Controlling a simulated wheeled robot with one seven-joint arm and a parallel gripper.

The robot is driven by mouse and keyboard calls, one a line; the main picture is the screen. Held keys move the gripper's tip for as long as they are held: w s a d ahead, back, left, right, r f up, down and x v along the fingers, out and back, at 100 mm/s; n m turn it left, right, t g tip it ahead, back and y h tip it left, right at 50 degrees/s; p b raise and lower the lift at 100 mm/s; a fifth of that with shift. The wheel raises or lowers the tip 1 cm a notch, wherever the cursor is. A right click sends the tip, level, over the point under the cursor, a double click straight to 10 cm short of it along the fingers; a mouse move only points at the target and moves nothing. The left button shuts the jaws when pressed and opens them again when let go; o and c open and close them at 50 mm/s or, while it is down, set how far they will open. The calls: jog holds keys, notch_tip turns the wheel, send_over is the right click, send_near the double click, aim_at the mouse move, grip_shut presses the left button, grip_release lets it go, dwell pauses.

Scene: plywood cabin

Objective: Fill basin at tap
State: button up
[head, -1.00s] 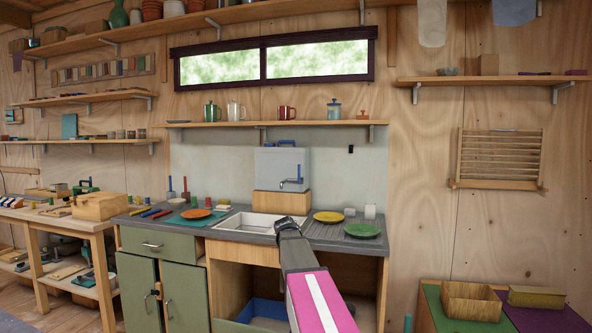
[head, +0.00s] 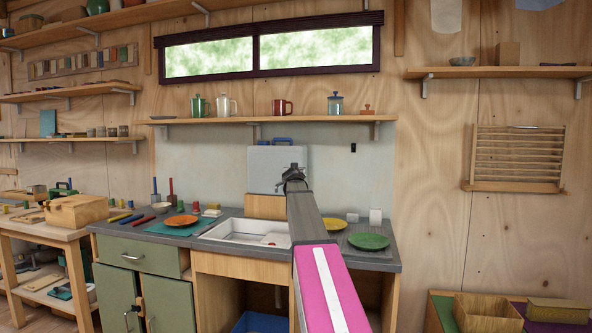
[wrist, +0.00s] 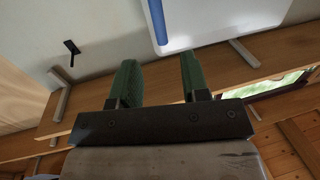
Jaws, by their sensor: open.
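The pale water container (head: 262,168) with a blue top handle (head: 281,141) stands on a wooden block behind the sink. Its tap is hidden behind my gripper in the head view. The white sink basin (head: 222,231) is set in the grey counter; a small red-and-white item lies in it. A blue tub (head: 258,322) shows in the open space below. My gripper (head: 294,172) is raised in front of the container. In the wrist view my gripper (wrist: 158,72) has its green fingers apart with nothing between them. The container (wrist: 215,18) and a blue bar (wrist: 156,22) lie beyond the fingertips.
An orange plate (head: 181,221) lies left of the sink, a green plate (head: 368,241) right of it, and a yellow plate (head: 334,224) partly behind my arm. A shelf (head: 270,119) with mugs hangs above. A small bin (head: 487,313) stands at lower right.

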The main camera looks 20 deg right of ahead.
jog(key=x, duration=1)
jog(key=shift+w+d, duration=0.1)
jog(key=shift+w, duration=0.3)
jog(key=shift+c, duration=0.2)
jog(key=shift+s, duration=0.1)
grip_shut()
